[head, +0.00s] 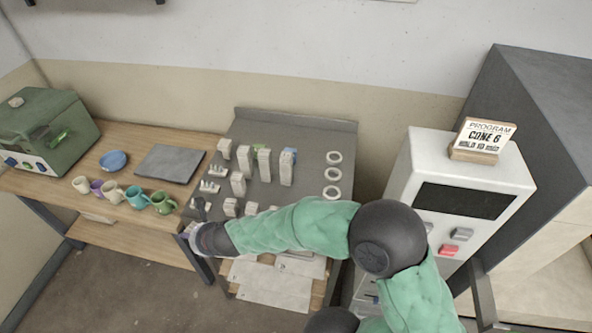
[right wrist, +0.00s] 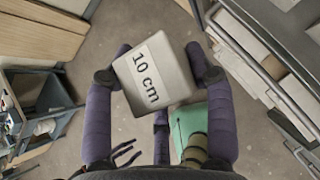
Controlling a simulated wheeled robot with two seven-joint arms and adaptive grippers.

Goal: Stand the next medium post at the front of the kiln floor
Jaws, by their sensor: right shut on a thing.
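My right gripper (head: 192,236) reaches over the front left corner of the dark table in the head view. In the right wrist view its two fingers (right wrist: 158,76) are shut on a pale block-shaped post (right wrist: 172,70) marked "10 cm". More pale posts of different heights (head: 286,170) stand on the dark table. The kiln (head: 545,115) appears to be the large grey body at the right, its pale floor (head: 540,285) partly cut off. My left gripper is not in view.
A white control cabinet (head: 472,170) with a "Cone 6" sign (head: 484,138) stands between table and kiln. Pale rings (head: 333,175) lie on the dark table (head: 310,128). Mugs (head: 137,195) and a green box (head: 50,130) are on the wooden bench at left. Pale shelves lie under the dark table.

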